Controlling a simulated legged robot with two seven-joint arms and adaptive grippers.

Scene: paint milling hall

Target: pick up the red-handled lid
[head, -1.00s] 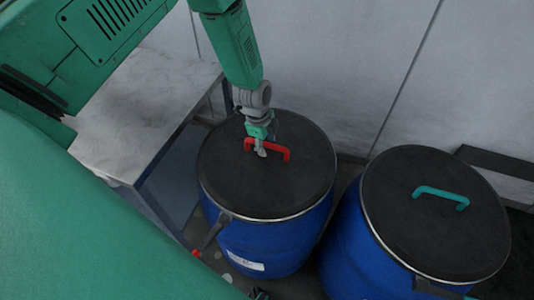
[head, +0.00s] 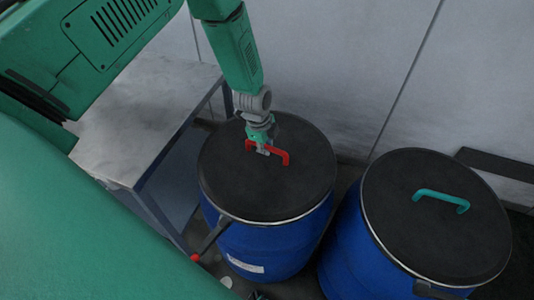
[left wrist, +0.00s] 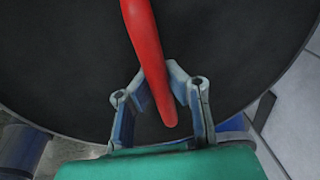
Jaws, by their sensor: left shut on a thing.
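The lid (head: 240,180) is a black disc with a red handle (head: 284,157), lying on the left blue drum (head: 265,245). My left gripper (head: 264,151) reaches down from above and is shut on the red handle, left of the handle's middle. In the left wrist view the gripper (left wrist: 158,90) has its fingers on both sides of the red handle (left wrist: 146,45), with the dark lid (left wrist: 230,45) behind. The lid appears seated on the drum rim. My right gripper is not in view.
A second blue drum (head: 340,250) stands to the right, with a black lid (head: 400,220) and a teal handle (head: 440,197). A grey-topped table (head: 135,120) stands left of the drums. A pale wall (head: 330,60) is close behind. A lever with a red tip (head: 195,257) sticks out at the left drum's front.

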